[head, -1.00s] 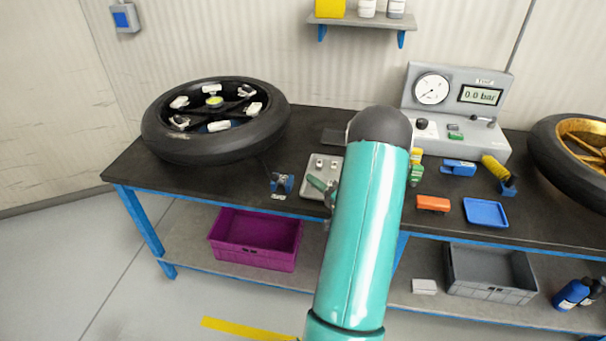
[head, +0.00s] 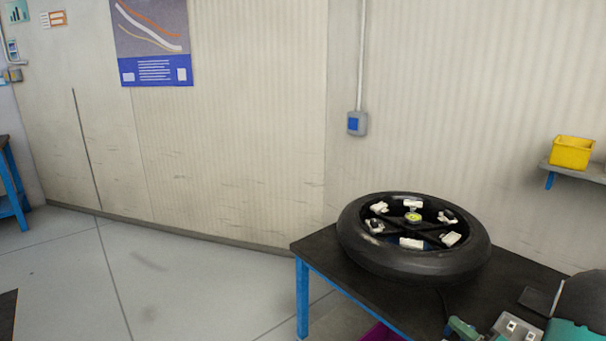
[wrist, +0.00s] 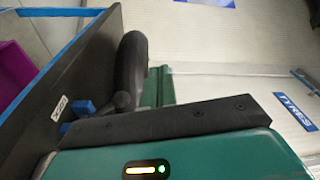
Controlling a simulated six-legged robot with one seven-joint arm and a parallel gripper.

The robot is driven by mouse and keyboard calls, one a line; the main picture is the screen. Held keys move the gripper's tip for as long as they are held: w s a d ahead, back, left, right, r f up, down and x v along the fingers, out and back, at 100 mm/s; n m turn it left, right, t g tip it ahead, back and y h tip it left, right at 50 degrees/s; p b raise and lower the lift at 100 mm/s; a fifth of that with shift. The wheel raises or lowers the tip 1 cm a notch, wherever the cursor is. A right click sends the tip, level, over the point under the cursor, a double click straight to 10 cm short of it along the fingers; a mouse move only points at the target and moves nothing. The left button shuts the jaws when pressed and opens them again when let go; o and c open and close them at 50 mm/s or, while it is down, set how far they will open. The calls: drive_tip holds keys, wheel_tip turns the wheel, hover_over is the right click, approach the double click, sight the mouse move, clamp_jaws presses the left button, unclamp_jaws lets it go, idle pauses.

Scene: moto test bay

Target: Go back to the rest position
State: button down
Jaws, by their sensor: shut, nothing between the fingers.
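My gripper (wrist: 157,88) shows in the wrist view as dark green fingers beyond the black bar and the green housing with its lit status lamp. They look shut, with nothing visible between them. In the head view a small green part that seems to be my gripper (head: 462,328) shows at the bottom edge, left of the grey tray (head: 515,328). My teal arm fills the lower right corner there and is mostly cut off by the frame.
A black-tyred wheel (head: 415,240) lies on the dark workbench (head: 325,262); its tyre (wrist: 130,68) shows behind my gripper in the wrist view. A yellow bin (head: 572,152) sits on a wall shelf. A purple crate (wrist: 12,72) is below the bench.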

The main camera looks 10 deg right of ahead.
drive_tip(key=s+a+r+n+g+y, duration=0.1)
drive_tip(key=a+r+n+g, duration=0.2)
drive_tip(key=a, duration=0.6)
drive_tip(key=s+a+r+n+g+y, duration=0.1)
drive_tip(key=a+r+n+g+y, duration=0.1)
drive_tip(key=a+g, duration=0.5)
drive_tip(key=a+r+n+g+y, duration=0.1)
drive_tip(key=a+r+n+g, duration=0.15)
drive_tip(key=a, duration=0.75)
drive_tip(key=s+a+r+n+h, duration=0.1)
drive_tip(key=s+a+r+h, duration=0.2)
drive_tip(key=s+h, duration=0.2)
drive_tip(key=s+a+r+n+h, duration=0.2)
drive_tip(key=s+a+r+h, duration=0.1)
drive_tip(key=s, duration=0.4)
drive_tip(key=shift+a+r+h, duration=0.25)
drive_tip(key=shift+r+h, duration=0.35)
drive_tip(key=shift+h, duration=0.6)
